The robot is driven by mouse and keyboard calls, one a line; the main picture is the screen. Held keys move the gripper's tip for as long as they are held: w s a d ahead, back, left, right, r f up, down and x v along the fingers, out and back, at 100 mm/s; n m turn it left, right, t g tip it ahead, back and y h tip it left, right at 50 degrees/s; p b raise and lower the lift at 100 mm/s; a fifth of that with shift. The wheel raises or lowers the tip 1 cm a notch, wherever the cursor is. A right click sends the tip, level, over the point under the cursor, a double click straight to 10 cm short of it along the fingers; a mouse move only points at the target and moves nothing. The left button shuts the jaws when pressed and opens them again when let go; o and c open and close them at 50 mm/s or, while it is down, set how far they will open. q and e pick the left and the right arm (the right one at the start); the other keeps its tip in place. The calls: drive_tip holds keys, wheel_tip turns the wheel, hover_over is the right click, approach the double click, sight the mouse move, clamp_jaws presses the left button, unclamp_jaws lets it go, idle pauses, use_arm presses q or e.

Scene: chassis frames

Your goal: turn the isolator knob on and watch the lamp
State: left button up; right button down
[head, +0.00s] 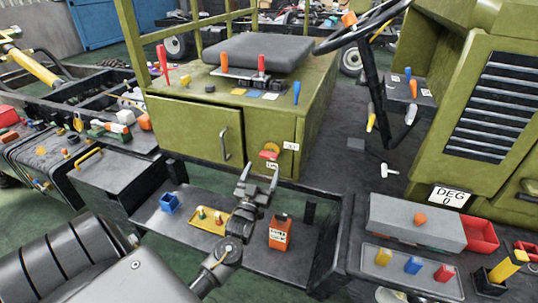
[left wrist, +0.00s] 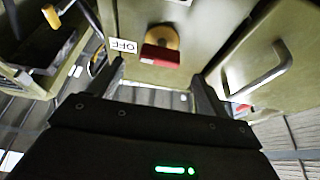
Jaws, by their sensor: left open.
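The isolator knob (head: 269,154) is red on a yellow round plate, on the front of the olive-green seat box. An OFF label (head: 290,146) is to its right, and a second small label (head: 272,165) is just below it, too small to read surely. My left gripper (head: 259,171) is open just in front of and below the knob. In the left wrist view, the red knob bar (left wrist: 160,55) lies crosswise beyond and between the open fingers (left wrist: 160,88), apart from them; the OFF label (left wrist: 123,45) appears upside down. I cannot identify the lamp. My right gripper is not in view.
A door handle (head: 224,143) is left of the knob. A "DEG 0" sign (head: 450,197) is at right.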

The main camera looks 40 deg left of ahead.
sight(269, 154)
use_arm(q)
drive_tip(key=x, duration=0.5)
drive_tip(key=shift+w+a+r+p, duration=0.1)
drive_tip(key=shift+w+r+p, duration=0.05)
drive_tip(key=shift+w+p, duration=0.25)
drive_tip(key=shift+w+a+r, duration=0.2)
drive_tip(key=shift+w, duration=0.3)
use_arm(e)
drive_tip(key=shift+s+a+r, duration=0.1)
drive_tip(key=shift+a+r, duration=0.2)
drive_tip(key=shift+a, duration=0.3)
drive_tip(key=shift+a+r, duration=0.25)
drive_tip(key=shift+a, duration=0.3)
use_arm(q)
drive_tip(key=shift+c, duration=0.6)
drive_tip(key=c, duration=0.7)
drive_tip(key=shift+d, duration=0.15)
drive_tip(key=shift+c, duration=0.8)
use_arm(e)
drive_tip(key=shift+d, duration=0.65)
